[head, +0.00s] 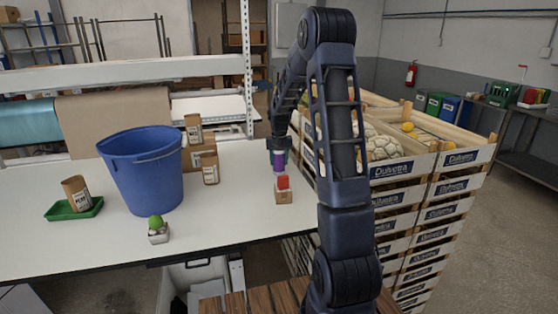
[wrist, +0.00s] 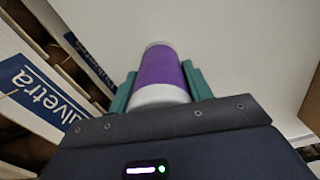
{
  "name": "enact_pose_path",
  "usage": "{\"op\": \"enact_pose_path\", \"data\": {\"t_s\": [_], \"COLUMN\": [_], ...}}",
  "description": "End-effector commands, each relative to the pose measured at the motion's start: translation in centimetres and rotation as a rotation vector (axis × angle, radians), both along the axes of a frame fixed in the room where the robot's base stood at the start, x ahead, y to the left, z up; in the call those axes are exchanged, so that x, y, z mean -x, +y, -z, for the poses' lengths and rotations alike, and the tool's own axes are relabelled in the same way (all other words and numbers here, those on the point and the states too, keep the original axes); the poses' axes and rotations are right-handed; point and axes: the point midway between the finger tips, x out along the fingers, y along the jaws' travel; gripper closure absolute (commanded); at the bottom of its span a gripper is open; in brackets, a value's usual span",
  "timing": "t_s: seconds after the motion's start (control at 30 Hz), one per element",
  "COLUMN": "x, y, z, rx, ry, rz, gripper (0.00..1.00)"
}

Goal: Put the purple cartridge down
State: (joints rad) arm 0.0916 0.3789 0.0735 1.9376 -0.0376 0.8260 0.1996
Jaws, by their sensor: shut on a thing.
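The purple cartridge (wrist: 160,72) has a purple middle and white ends. In the wrist view it sits between the teal fingers of my gripper (wrist: 160,88), which are shut on it. In the head view the cartridge (head: 279,165) is upright at the right end of the white table (head: 240,215), below my gripper (head: 278,150). I cannot tell whether its lower end touches the tabletop.
A small box with a red top (head: 283,190) stands just in front of the cartridge. Stacked crates (head: 400,190) border the table's right edge.

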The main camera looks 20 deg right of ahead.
Motion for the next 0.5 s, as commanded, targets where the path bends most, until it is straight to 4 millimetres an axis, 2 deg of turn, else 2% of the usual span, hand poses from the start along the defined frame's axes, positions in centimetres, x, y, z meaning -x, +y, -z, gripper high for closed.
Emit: {"op": "enact_pose_path", "data": {"t_s": [0.03,0.07,0.17,0.5], "x": [0.0,0.01,0.0,-0.01], "y": [0.01,0.01,0.01,0.0], "z": [0.14,0.18,0.14,-0.09], "rx": [0.0,0.0,0.0,0.0], "ry": [0.0,0.0,0.0,0.0], "rz": [0.0,0.0,0.0,0.0], "gripper": [0.79,0.48,0.29,0.28]}}
